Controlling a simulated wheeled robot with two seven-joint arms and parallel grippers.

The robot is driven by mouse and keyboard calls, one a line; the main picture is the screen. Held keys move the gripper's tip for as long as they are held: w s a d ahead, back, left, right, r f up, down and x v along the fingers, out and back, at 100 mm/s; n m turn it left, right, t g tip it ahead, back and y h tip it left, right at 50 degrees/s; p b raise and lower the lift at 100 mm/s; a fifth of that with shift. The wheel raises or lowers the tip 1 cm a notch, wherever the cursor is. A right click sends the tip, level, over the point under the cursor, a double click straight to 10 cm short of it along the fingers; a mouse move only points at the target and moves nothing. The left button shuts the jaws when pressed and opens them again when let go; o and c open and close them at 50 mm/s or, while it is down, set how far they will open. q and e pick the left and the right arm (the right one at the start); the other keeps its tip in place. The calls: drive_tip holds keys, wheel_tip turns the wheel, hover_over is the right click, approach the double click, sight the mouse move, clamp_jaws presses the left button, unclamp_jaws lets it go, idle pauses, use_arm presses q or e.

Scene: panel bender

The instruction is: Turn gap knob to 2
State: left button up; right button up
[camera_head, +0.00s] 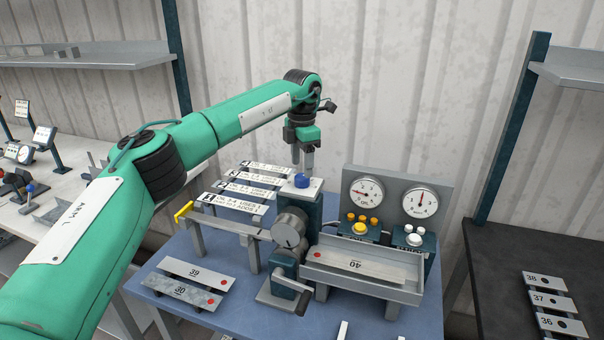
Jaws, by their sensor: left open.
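A blue knob (301,180) sits on a pale plate on top of the teal panel bender (312,212); I take it for the gap knob. Its marks are too small to read. My left gripper (302,168) points down just above the blue knob, with its fingers open. I cannot tell whether the fingertips touch or straddle the knob. A grey round dial (290,230) with a dark mark is on the bender's front, with a crank handle (290,290) below it. My right gripper is out of view.
Two gauges (367,193) stand behind yellow (360,229) and white buttons (414,240). A tray (362,280) holds strip 40. Strips 39 (194,271) and 30 (180,290) lie front left on the blue table (235,320). Labelled strips (240,190) stand behind the bender's left arm.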

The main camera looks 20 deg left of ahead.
sight(302, 176)
use_arm(q)
wheel_tip(302, 176, up, 10)
drive_tip(key=b, duration=0.1)
drive_tip(key=shift+r, duration=0.25)
